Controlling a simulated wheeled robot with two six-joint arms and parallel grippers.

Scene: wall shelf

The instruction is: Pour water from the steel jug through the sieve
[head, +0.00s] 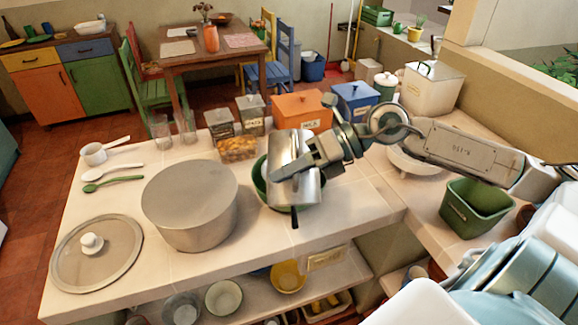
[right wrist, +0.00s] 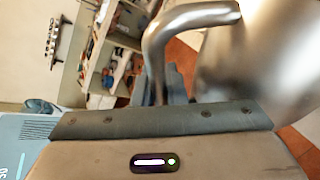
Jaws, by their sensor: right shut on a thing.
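The steel jug (head: 283,187) is in the head view, over the green bowl (head: 261,184) on the counter. My right gripper (head: 306,168) is shut on the jug at its right side. In the right wrist view the jug's curved handle (right wrist: 190,17) rises from between the fingers, with the shiny jug body (right wrist: 245,65) at the right. I cannot tell the jug's exact tilt or see any water. A short dark handle (head: 295,218) sticks out toward the front below the jug; it may be the sieve's, whose mesh is hidden. My left gripper is not in view.
A large steel pot (head: 190,205) stands left of the bowl, with a glass lid (head: 97,252) at the front left. Jars of food (head: 237,149) and an orange box (head: 300,110) stand behind. A green planter (head: 475,207) is at the right.

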